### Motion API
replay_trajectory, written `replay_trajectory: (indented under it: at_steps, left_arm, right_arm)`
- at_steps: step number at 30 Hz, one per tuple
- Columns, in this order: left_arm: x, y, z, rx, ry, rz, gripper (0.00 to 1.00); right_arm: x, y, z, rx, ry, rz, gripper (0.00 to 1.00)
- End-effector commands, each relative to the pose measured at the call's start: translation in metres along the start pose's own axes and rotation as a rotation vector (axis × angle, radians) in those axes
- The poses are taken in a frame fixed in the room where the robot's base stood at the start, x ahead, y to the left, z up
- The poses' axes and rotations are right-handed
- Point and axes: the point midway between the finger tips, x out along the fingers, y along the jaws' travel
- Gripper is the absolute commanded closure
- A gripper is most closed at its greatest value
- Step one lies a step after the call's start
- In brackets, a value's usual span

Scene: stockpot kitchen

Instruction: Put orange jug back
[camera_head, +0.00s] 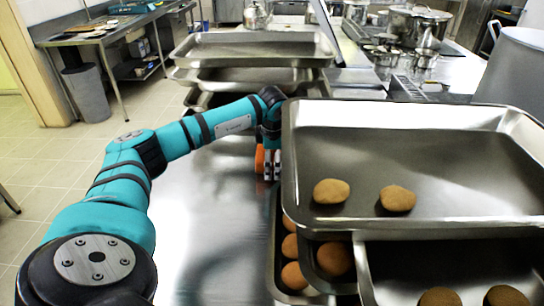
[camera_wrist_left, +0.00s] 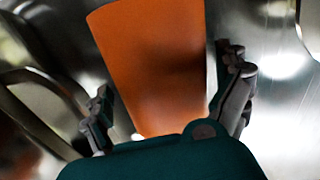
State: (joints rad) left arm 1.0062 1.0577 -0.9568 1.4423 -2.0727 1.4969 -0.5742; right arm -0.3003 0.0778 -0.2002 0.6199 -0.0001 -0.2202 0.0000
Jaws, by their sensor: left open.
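The orange jug (camera_wrist_left: 155,65) lies between the two spread fingers of my left gripper (camera_wrist_left: 170,105) in the left wrist view. The fingers are open, with a gap visible on the jug's right side. In the head view only a small part of the orange jug (camera_head: 260,160) shows, next to my left gripper (camera_head: 268,165), at the left edge of the large tray. The rest of the jug is hidden there by my gripper and the tray. My right gripper is not in view.
A large metal tray (camera_head: 430,228) with two round brown buns rests over other trays holding more buns on the right. Stacked empty trays (camera_head: 250,50) stand behind my left arm. Bare steel counter (camera_head: 205,240) lies left of the bun trays. Pots (camera_head: 415,25) stand at the back right.

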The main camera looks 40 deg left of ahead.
Motion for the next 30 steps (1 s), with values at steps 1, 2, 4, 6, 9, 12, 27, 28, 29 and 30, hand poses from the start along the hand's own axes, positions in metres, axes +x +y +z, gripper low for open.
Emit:
replay_trajectory:
  at_steps: [1,2,4,6,9,12,27,28,29,30]
  left_arm:
    - [0.0058,-0.0005,-0.0003,0.000,0.002,-0.002,0.00]
    - [0.0084,-0.0004,-0.0003,-0.001,0.001,-0.002,0.00]
    - [0.0120,-0.0001,-0.0004,-0.001,0.000,-0.001,0.00]
    - [0.0130,0.0000,-0.0004,-0.001,0.000,0.000,0.00]
    - [0.0129,0.0000,-0.0003,0.000,0.000,0.000,0.00]
    - [0.0128,0.0000,-0.0003,0.000,0.000,0.000,0.07]
    - [0.0123,0.0002,-0.0004,-0.001,0.000,0.000,0.63]
    - [0.0123,0.0002,-0.0004,-0.001,0.000,0.000,0.63]
    - [0.0123,0.0002,-0.0004,-0.001,0.000,0.000,0.63]
    - [0.0123,0.0002,-0.0004,-0.001,0.000,0.000,0.63]
  right_arm:
    - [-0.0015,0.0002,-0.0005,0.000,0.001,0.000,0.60]
    - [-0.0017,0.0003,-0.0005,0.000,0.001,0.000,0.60]
    - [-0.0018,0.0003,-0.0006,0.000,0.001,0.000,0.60]
    - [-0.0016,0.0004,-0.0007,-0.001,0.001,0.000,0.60]
    - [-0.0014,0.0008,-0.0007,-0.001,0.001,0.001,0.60]
    - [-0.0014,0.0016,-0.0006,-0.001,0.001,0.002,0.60]
    - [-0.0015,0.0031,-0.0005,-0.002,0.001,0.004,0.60]
    - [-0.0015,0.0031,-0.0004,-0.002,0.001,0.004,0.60]
    - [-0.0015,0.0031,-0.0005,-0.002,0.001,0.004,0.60]
    - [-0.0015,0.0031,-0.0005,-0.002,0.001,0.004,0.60]
